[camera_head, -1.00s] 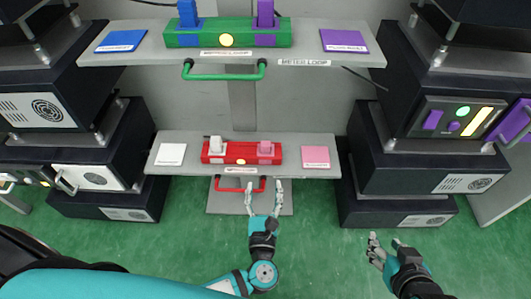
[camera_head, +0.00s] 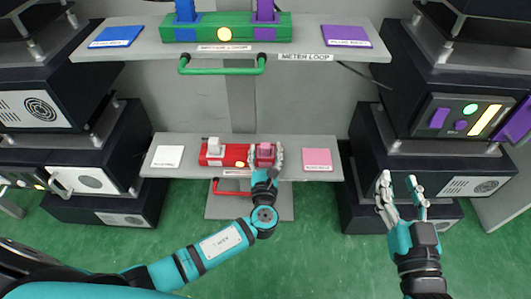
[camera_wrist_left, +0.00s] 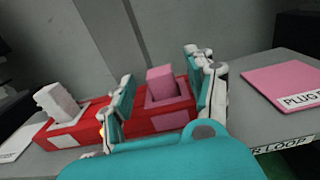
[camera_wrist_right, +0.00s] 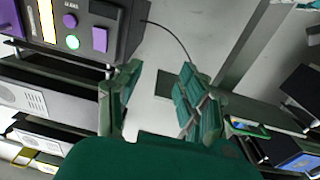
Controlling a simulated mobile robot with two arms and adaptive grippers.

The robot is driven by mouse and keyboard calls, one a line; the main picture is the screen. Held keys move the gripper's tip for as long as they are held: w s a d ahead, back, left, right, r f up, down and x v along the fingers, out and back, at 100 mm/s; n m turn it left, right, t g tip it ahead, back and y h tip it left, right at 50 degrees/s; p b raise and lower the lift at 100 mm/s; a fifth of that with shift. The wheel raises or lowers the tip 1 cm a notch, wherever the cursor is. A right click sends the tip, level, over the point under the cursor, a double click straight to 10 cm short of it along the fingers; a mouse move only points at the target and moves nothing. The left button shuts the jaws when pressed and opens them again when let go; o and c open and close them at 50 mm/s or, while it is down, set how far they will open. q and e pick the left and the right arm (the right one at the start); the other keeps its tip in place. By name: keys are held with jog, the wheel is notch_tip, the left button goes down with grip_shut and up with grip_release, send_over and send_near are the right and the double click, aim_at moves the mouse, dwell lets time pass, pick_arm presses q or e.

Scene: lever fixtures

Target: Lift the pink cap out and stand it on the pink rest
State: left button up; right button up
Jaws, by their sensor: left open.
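The pink cap (camera_wrist_left: 162,84) stands in the right socket of the red block (camera_wrist_left: 135,125) on the lower shelf. It also shows in the head view (camera_head: 265,149). My left gripper (camera_head: 265,158) is at the cap. In the left wrist view its open fingers (camera_wrist_left: 162,88) stand on either side of the cap, with visible gaps. The pink rest (camera_head: 317,159) is a flat square on the shelf right of the block; its near part shows in the left wrist view (camera_wrist_left: 285,80). My right gripper (camera_head: 402,187) is open and empty, low at the right, away from the shelf.
A white cap (camera_head: 214,147) stands in the block's left socket, with a white square (camera_head: 168,156) to its left. A red handle (camera_head: 228,188) hangs below the shelf edge. The upper shelf (camera_head: 300,40) carries a green block (camera_head: 212,28) above. Dark cabinets flank both sides.

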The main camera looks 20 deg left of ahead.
pick_arm(q)
jog(key=shift+x, duration=0.8)
jog(key=c, duration=1.1)
jog(key=shift+c, duration=0.2)
pick_arm(e)
jog(key=shift+a+r+t+y, duration=0.15)
jog(key=shift+r+t+y, duration=0.25)
jog(key=shift+r, duration=0.5)
pick_arm(q)
jog(key=shift+r, duration=0.15)
